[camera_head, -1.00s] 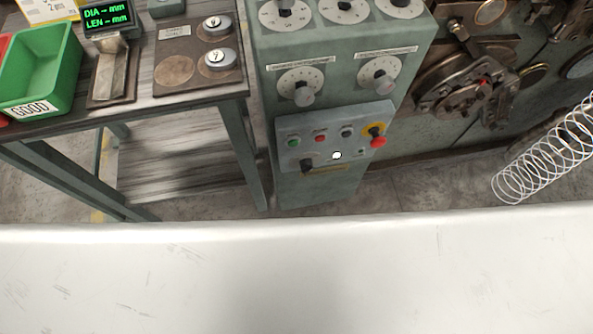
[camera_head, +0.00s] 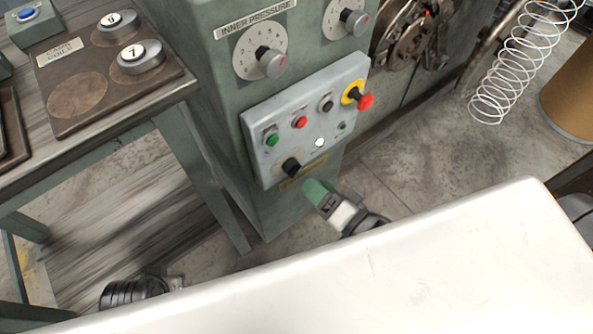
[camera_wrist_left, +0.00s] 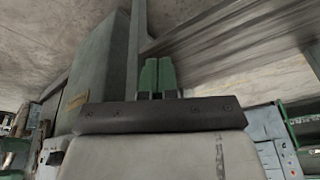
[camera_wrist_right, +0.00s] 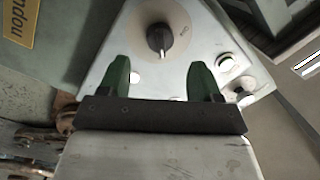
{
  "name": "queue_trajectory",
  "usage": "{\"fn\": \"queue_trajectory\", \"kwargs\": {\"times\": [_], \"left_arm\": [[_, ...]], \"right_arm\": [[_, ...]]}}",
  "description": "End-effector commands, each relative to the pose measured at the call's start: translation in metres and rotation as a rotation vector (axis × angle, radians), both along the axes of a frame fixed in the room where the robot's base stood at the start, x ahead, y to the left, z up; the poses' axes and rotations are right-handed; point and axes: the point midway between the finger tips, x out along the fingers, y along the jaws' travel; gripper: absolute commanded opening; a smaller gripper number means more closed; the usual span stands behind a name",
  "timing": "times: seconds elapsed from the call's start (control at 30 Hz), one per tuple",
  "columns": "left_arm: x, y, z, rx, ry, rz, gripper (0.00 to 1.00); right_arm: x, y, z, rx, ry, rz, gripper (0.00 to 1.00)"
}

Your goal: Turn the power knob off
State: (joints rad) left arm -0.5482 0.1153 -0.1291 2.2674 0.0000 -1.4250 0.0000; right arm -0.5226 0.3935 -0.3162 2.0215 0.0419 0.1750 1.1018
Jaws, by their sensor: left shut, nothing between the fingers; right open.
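The power knob (camera_head: 291,167) is a black knob at the lower left of the grey control panel (camera_head: 262,158). In the right wrist view the knob (camera_wrist_right: 160,38) has a white pointer line and sits on a pale round dial, just beyond the fingertips. My right gripper (camera_head: 316,190) is below and right of the knob in the head view. Its green fingers are open in the right wrist view (camera_wrist_right: 158,72), apart from the knob, with nothing between them. My left gripper is shut and empty in the left wrist view (camera_wrist_left: 158,74); my left arm shows low in the head view.
The panel also has a green button (camera_head: 272,140), a red button (camera_head: 300,122), a black button (camera_head: 326,104) and a red emergency stop (camera_head: 365,101). A table (camera_head: 120,118) stands left of the machine. A wire coil (camera_head: 500,80) hangs at the right.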

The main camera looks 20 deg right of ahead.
Motion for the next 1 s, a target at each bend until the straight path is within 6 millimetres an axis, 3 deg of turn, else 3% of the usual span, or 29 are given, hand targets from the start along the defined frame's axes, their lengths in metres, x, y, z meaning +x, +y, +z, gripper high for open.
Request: {"fn": "queue_trajectory", "kwargs": {"times": [0.1, 0.3, 0.73, 1.0], "left_arm": [[-0.002, 0.001, 0.010, 0.000, -0.008, 0.001, 0.00], [-0.006, 0.001, 0.024, 0.000, -0.014, 0.001, 0.00], [-0.008, 0.002, 0.030, 0.000, -0.016, 0.002, 0.00], [-0.008, 0.002, 0.030, 0.000, -0.016, 0.002, 0.00]], "right_arm": [[0.022, 0.011, 0.000, 0.000, -0.005, 0.000, 0.64], [0.046, 0.023, -0.001, -0.001, -0.002, 0.001, 0.64], [0.055, 0.028, -0.001, -0.003, 0.002, 0.001, 0.64], [0.055, 0.028, -0.001, -0.002, 0.000, 0.000, 0.23]]}}
